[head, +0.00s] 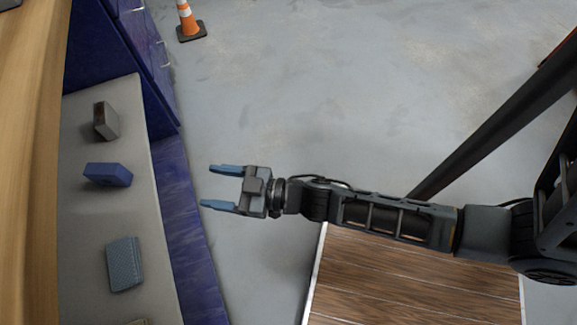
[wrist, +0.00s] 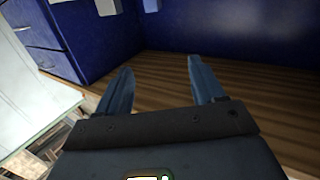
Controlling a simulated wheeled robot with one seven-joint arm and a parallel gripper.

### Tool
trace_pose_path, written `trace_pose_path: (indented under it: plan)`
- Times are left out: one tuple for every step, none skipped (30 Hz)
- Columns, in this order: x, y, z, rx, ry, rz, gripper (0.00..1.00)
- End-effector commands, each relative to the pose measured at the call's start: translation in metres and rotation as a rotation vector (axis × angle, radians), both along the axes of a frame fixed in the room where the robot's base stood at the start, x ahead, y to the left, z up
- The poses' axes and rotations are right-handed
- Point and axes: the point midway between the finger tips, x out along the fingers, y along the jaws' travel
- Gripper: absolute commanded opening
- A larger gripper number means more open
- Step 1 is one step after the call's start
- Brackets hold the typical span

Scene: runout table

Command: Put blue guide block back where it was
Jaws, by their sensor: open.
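The blue guide block (head: 108,175) lies on the grey runout surface (head: 75,220) at the left of the head view. My gripper (head: 213,186) is open and empty, to the right of the block and clear of it, over the floor beside the blue cabinet side. In the wrist view, the open fingers (wrist: 160,66) have nothing between them.
An orange cone (head: 187,20) stands on the floor. A wood-topped platform (head: 410,285) lies below my arm. The middle floor is clear.

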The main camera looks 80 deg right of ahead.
Motion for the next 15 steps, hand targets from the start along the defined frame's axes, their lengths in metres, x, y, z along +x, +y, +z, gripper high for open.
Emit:
trace_pose_path:
  plan:
    - [-0.026, 0.002, 0.009, 0.004, 0.016, -0.012, 0.68]
    - [-0.038, 0.003, 0.015, 0.004, 0.023, -0.021, 0.68]
    - [-0.053, 0.004, 0.023, 0.007, 0.033, -0.030, 0.68]
    - [-0.065, 0.004, 0.030, 0.008, 0.042, -0.038, 0.68]
    - [-0.076, 0.005, 0.036, 0.009, 0.051, -0.045, 0.68]
    - [-0.090, 0.005, 0.046, 0.012, 0.063, -0.054, 0.68]
    - [-0.101, 0.006, 0.053, 0.014, 0.075, -0.061, 0.68]
    - [-0.111, 0.006, 0.061, 0.016, 0.085, -0.066, 0.68]
    - [-0.124, 0.006, 0.072, 0.020, 0.099, -0.075, 0.68]
    - [-0.134, 0.007, 0.081, 0.020, 0.111, -0.080, 0.68]
    - [-0.143, 0.007, 0.090, 0.023, 0.122, -0.085, 0.68]
    - [-0.154, 0.008, 0.101, 0.027, 0.139, -0.090, 0.68]
    - [-0.162, 0.008, 0.109, 0.030, 0.150, -0.094, 0.68]
    - [-0.169, 0.008, 0.118, 0.033, 0.161, -0.097, 0.68]
    - [-0.177, 0.009, 0.128, 0.036, 0.178, -0.101, 0.68]
